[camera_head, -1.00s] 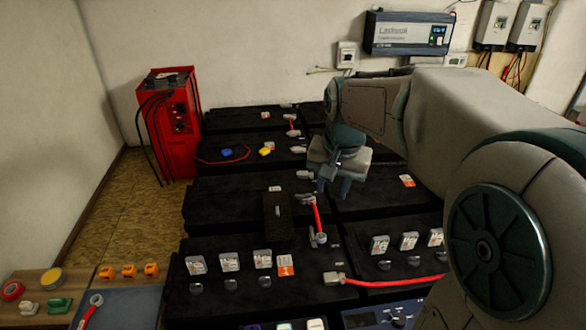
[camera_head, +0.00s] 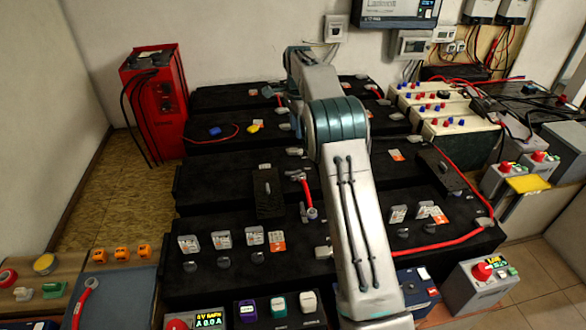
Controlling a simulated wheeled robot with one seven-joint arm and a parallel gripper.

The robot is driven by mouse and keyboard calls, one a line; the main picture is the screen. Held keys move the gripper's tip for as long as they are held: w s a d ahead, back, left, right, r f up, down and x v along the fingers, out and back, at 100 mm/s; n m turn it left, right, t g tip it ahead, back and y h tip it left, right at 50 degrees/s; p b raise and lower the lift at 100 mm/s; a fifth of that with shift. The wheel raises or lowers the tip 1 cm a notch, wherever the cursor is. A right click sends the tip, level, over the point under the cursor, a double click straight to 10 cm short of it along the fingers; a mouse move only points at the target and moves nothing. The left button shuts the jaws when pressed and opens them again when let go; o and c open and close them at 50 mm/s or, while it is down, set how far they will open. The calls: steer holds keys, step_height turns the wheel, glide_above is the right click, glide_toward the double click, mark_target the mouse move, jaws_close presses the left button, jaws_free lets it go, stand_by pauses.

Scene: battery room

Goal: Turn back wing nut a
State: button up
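No wing nut is clearly marked "a". Small grey metal pieces sit on the black batteries in the camera_head view: one grey fitting (camera_head: 294,152) left of my arm, and another (camera_head: 296,174) at the upper end of a short red cable (camera_head: 307,193). A blue-grey terminal (camera_head: 312,213) is at the cable's lower end. A dark upright block (camera_head: 268,194) stands left of this cable. My arm reaches from the bottom centre over the batteries.
A red charger cabinet (camera_head: 155,104) stands at the back left. Pale batteries (camera_head: 458,129) with red and blue caps are at the right. A grey box with a red knob (camera_head: 482,270) is at the lower right. A wooden bench (camera_head: 52,290) is at the lower left.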

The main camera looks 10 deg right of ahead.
mark_target(293, 171)
steer(key=w+f, duration=0.1)
steer(key=f, duration=0.5)
steer(key=w+f+m, duration=0.1)
steer(key=f, duration=0.6)
steer(key=w+f+m, duration=0.1)
steer(key=f, duration=0.6)
steer(key=shift+w+a, duration=0.2)
steer(key=shift+a, duration=0.05)
jaws_close()
